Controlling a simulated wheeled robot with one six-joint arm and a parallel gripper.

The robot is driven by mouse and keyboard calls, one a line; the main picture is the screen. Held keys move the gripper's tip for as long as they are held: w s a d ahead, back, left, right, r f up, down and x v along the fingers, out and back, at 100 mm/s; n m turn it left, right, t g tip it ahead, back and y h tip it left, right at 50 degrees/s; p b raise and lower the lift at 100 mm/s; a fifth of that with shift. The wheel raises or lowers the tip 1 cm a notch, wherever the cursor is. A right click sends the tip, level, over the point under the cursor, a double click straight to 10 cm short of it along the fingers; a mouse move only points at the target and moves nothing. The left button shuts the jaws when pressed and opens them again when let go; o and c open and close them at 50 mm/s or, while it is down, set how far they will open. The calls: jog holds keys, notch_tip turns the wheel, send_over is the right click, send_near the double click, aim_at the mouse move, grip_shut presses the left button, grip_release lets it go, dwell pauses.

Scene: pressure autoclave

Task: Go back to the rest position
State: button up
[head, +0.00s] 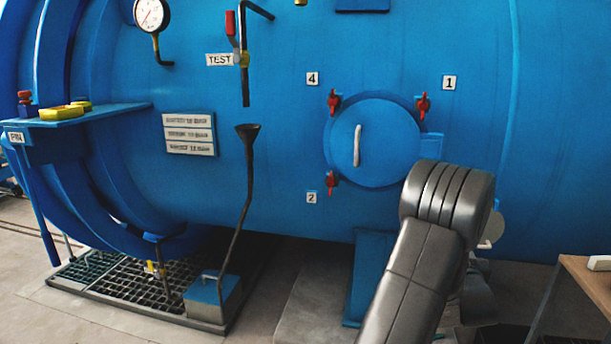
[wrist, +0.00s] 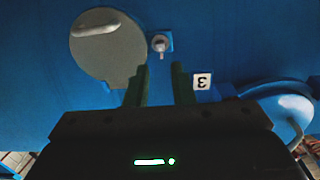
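My gripper (wrist: 159,85) shows in the wrist view with its two dark green fingers apart and blue wall between them, so it is open and empty. Just beyond the fingertips is a small pale fastener (wrist: 160,43) on a blue square mount; I cannot tell if they touch. In the head view my grey arm rises in front of the vessel's lower right, and the gripper is hidden behind it. The round blue hatch (head: 385,150) lies flat against the vessel, with a white handle (head: 357,145) and three red clamps (head: 333,101) visible around it.
The wrist view also shows a grey disc (wrist: 103,52) with a pale handle and the upside-down label 3 (wrist: 203,81). A table (head: 588,284) stands at lower right. At left are a blue shelf (head: 110,115), a pipe with funnel (head: 248,160) and a floor grate (head: 125,283).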

jog(key=w+d+n+b, duration=0.2)
jog(key=w+n+b, duration=0.7)
jog(key=n, duration=1)
jog(key=shift+w+d+r+b, duration=0.35)
jog(key=shift+w+d+b, duration=0.05)
jog(key=shift+b, duration=0.05)
dwell(0.6)
